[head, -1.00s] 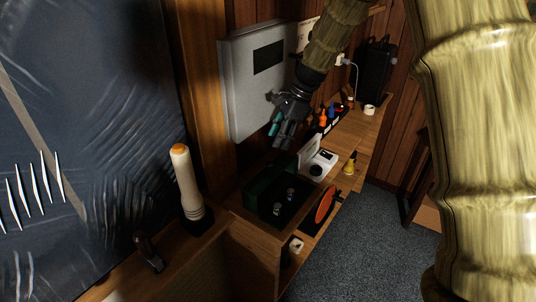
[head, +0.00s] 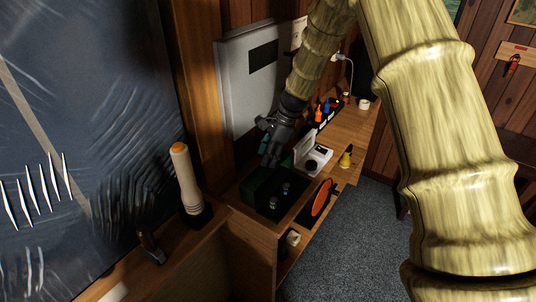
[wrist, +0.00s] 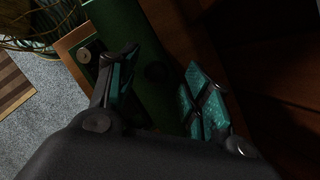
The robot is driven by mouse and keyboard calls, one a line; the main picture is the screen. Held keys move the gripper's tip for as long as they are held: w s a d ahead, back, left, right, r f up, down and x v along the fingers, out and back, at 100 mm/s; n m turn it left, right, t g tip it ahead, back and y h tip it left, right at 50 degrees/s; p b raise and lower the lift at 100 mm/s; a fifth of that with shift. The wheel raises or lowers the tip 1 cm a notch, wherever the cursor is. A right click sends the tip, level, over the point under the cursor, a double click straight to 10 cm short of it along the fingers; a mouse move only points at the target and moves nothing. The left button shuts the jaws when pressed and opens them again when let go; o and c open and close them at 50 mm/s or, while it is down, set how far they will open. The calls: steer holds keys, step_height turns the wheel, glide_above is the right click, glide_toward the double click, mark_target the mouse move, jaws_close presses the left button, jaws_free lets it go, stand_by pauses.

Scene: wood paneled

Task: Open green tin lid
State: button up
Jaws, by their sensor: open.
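The dark green tin (head: 262,184) sits on the wooden shelf in the head view, below the grey wall panel. In the wrist view, its green surface (wrist: 122,40) runs from the top edge down between my fingers. I cannot make out where its lid ends. My gripper (head: 271,157) is just above the tin's far end, fingers pointing down. I cannot tell whether a finger touches the tin.
Two small jars (head: 279,195) stand in front of the tin. A white device (head: 316,157), a yellow bell-shaped thing (head: 346,157) and an orange disc (head: 321,198) are to the right. A grey panel (head: 246,90) is behind. A cream cylinder (head: 185,178) stands to the left.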

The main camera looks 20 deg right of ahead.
steer(key=shift+s+r, duration=0.2)
steer(key=c, duration=0.6)
jaws_close()
steer(key=shift+w+a+f, duration=0.2)
steer(key=shift+w+a, duration=0.15)
steer(key=shift+w, duration=0.15)
steer(key=o, duration=0.6)
jaws_free()
steer(key=v, duration=1.2)
